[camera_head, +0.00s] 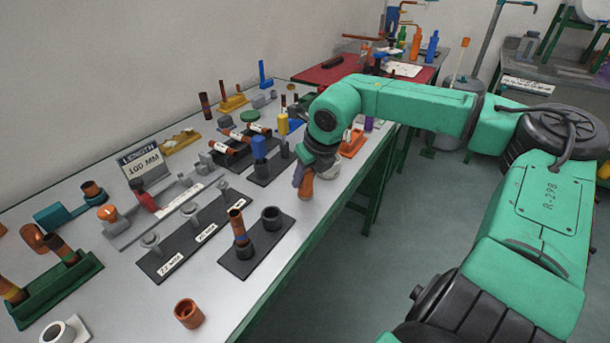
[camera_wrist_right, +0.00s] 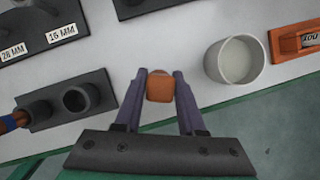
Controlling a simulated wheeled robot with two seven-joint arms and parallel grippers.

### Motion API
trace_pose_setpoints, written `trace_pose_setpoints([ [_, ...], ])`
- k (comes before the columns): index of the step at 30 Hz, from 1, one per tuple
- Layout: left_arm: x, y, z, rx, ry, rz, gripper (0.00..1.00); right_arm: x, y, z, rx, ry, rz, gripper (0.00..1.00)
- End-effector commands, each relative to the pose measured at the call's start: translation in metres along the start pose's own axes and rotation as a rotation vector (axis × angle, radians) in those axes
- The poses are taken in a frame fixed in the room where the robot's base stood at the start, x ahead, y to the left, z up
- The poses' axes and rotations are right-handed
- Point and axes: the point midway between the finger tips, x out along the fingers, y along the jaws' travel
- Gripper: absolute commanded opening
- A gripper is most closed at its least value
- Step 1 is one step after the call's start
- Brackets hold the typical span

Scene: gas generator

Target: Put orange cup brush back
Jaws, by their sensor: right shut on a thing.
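My right gripper (camera_head: 304,182) is shut on an orange-brown piece, apparently the orange cup brush (camera_wrist_right: 160,87), whose end shows between the two fingers in the wrist view (camera_wrist_right: 160,100). In the head view the brush (camera_head: 306,188) hangs tilted below the gripper, near the table's front edge. A black holder (camera_head: 257,250) with two round sockets stands to its left. One socket holds an orange-brown and blue tube (camera_head: 237,225); the other socket (camera_wrist_right: 79,99) looks empty. My left gripper is not in view.
A white cup (camera_wrist_right: 236,60) stands right of my gripper in the wrist view. A black plate with millimetre labels (camera_head: 206,233) lies behind the holder. Tools crowd the table's back.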

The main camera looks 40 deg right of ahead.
Motion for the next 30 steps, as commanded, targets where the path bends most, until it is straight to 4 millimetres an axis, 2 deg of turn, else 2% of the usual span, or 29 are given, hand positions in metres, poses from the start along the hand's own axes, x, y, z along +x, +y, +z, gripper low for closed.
trace_pose_setpoints([
  [4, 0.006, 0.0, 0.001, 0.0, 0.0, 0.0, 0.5, 0.005, 0.0, -0.002, 0.0, -0.001, 0.0, 0.0],
  [5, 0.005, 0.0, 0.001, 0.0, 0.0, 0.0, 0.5, 0.004, 0.0, -0.002, 0.0, -0.001, 0.0, 0.47],
  [7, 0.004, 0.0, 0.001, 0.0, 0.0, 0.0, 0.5, 0.004, 0.0, -0.002, 0.0, 0.0, 0.0, 0.73],
  [16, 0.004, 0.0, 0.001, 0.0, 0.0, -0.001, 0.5, 0.004, 0.0, -0.002, 0.0, 0.0, 0.0, 0.74],
  [20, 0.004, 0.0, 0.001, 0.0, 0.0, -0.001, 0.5, -0.003, 0.0, -0.001, 0.001, -0.003, 0.001, 0.74],
  [26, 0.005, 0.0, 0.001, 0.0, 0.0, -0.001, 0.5, -0.035, 0.0, 0.0, 0.0, -0.009, 0.001, 0.74],
  [30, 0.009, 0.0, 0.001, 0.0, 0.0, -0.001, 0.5, -0.072, 0.0, 0.0, 0.001, -0.009, -0.002, 0.74],
])
